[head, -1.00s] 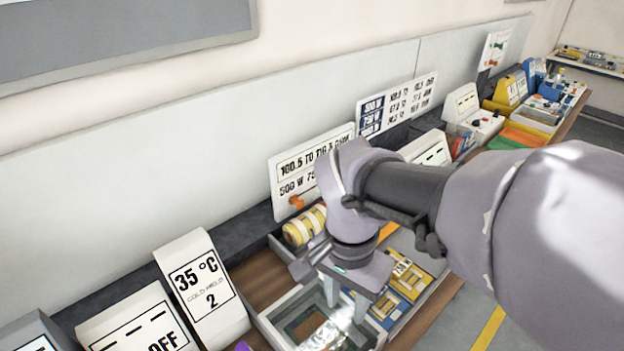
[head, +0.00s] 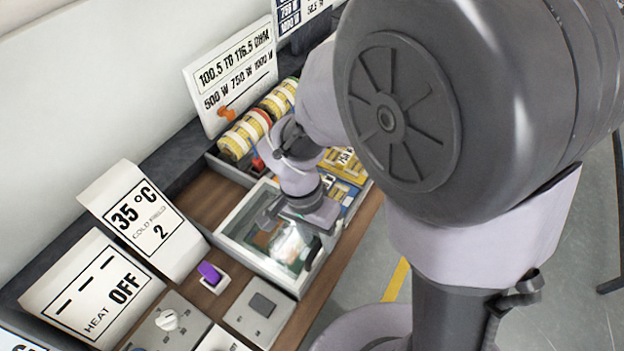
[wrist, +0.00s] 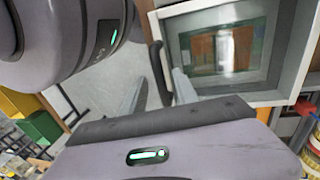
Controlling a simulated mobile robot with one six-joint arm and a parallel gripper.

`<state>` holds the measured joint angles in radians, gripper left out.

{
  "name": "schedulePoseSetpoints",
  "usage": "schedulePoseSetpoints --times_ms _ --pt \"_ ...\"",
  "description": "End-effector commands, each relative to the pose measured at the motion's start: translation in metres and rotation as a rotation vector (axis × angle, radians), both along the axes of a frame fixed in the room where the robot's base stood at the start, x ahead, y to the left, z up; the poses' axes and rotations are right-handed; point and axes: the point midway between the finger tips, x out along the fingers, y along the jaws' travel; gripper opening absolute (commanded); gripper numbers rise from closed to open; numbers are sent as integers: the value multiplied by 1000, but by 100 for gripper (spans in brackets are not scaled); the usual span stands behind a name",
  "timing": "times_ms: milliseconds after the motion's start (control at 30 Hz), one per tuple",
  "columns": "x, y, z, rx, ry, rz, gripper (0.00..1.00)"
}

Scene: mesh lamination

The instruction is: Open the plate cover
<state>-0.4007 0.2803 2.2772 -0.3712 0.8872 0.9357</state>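The plate cover (head: 262,249) is a pale frame with a clear window, lying flat over a tray in the head view. It also fills the top right of the wrist view (wrist: 285,25), with green and orange-brown shapes behind the glass. A dark bar handle (wrist: 158,72) stands at its near edge. My gripper (wrist: 160,80) has its two fingers apart, one on each side of the handle. I cannot tell whether either finger touches it. In the head view my gripper (head: 316,236) is at the cover's right edge, and the handle is largely hidden.
A purple switch (head: 209,272) and a grey button panel (head: 262,306) sit in front of the cover. The sign reading 35 °C (head: 143,222) stands to the left. Yellow-and-white rolls (head: 245,132) lie behind. Grey floor is to the right.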

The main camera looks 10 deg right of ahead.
Motion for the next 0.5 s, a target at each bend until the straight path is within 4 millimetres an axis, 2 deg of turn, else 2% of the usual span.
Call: schedulePoseSetpoints --times_ms 300,467,500 --pt "0 0 -3 1 -1 0 34" --pt "0 0 -2 1 -1 0 3" --pt "0 0 -2 1 -1 0 0"
